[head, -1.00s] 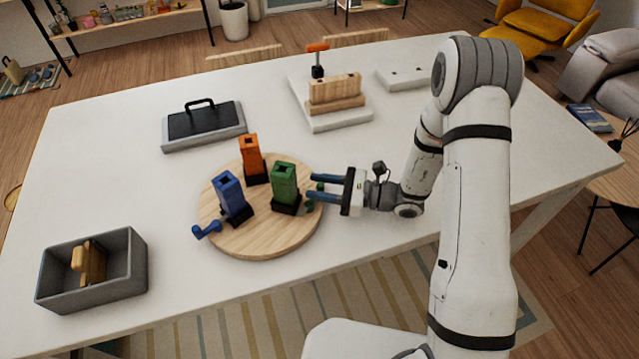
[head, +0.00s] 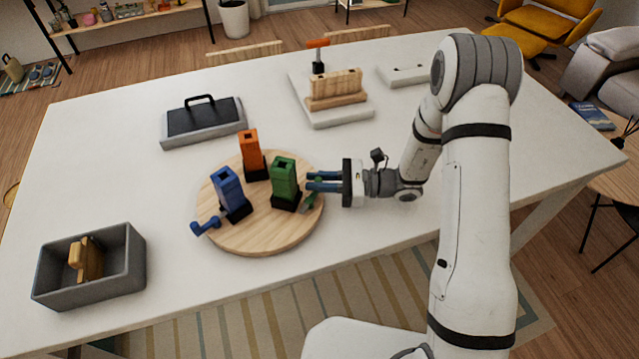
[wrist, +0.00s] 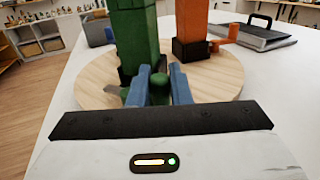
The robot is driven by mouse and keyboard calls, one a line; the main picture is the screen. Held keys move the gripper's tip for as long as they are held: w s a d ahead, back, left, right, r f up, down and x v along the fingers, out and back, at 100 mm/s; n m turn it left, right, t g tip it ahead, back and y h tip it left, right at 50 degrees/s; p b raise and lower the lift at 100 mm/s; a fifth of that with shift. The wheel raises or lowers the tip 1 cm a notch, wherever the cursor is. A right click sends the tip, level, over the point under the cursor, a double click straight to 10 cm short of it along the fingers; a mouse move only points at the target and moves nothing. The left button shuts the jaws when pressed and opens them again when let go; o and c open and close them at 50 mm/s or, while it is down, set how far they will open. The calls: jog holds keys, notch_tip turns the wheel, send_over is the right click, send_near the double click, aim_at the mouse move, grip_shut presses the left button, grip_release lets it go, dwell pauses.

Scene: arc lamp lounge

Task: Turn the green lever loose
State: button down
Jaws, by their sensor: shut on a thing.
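The green block (head: 284,180) stands upright in a black base on the round wooden board (head: 260,240). Its green lever (head: 309,202) shows at its right side, by my fingertips. My gripper (head: 318,181) reaches in from the right and is shut on the green lever. In the wrist view my blue fingers (wrist: 160,85) sit on either side of the green lever (wrist: 157,88), in front of the green block (wrist: 138,35). The fingers hide part of the lever and its joint to the base.
A blue block (head: 228,190) with a blue lever (head: 205,226) and an orange block (head: 251,152) share the board. A grey bin (head: 130,280) holding a wooden piece stands front left. A grey tray with a black-handled lid (head: 203,120) and a white tray (head: 340,117) lie behind.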

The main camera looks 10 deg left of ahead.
jog(key=n+g, duration=0.1)
jog(key=g, duration=0.1)
jog(key=a+n+g+h+b, duration=0.1)
jog(key=n+g, duration=0.1)
jog(key=c, duration=1.4)
grip_release()
jog(key=shift+w, duration=0.1)
jog(key=b+v, duration=0.2)
jog(key=v, duration=0.5)
jog(key=shift+w+d, duration=0.25)
jog(key=shift+r, duration=0.1)
